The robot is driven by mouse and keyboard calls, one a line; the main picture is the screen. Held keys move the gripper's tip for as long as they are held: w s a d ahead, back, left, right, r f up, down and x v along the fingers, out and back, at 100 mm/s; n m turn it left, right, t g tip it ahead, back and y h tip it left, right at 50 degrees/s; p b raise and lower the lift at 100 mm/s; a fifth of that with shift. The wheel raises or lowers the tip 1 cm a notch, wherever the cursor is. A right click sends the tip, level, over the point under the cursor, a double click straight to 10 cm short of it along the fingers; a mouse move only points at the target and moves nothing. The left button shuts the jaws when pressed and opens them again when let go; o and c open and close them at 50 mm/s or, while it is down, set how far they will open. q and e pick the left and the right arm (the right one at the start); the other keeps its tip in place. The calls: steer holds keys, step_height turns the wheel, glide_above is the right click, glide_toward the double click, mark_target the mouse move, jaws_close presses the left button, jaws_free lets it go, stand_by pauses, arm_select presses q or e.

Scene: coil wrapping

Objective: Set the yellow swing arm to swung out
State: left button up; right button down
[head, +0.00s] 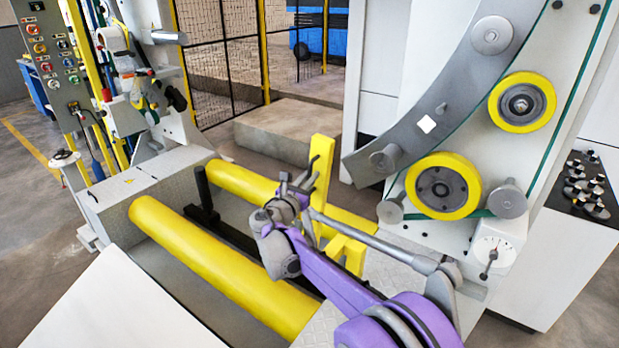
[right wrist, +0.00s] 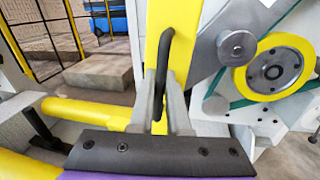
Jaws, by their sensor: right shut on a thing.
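The yellow swing arm (head: 322,150) stands upright beside the yellow rollers in the head view, with a yellow crosspiece low on it. In the right wrist view its yellow plate (right wrist: 184,35) fills the top middle, and a black bar handle (right wrist: 162,70) stands out from it. My right gripper (head: 307,182) reaches the arm from the front. In the right wrist view its two grey fingers (right wrist: 161,105) are shut on the handle, one on each side. The handle's lower end is partly hidden by the fingers. My left gripper is not in view.
Two yellow rollers (head: 215,262) lie left of the swing arm. A white machine housing with a curved grey plate (head: 445,90) and yellow-rimmed wheels (head: 443,186) stands close on the right. A concrete block (head: 280,130) and mesh fence are behind.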

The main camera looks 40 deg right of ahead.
stand_by(0.4)
steer(key=s+d+f+m+b, duration=0.2)
steer(key=s+f+m, duration=0.1)
steer(key=s, duration=0.5)
steer(key=s+d+f+m+h+b, duration=0.1)
steer(key=s+d+f+m+b, duration=0.1)
steer(key=s+f, duration=0.3)
steer(key=s+d+f+m+b, duration=0.3)
steer(key=s+f, duration=0.2)
steer(key=s, duration=0.7)
steer(key=shift+m+h, duration=0.3)
steer(key=shift+s, duration=0.1)
steer(key=c, duration=1.3)
jaws_free()
steer(key=shift+o, duration=0.7)
steer(key=shift+s+d+f, duration=0.1)
steer(key=shift+s+d, duration=0.05)
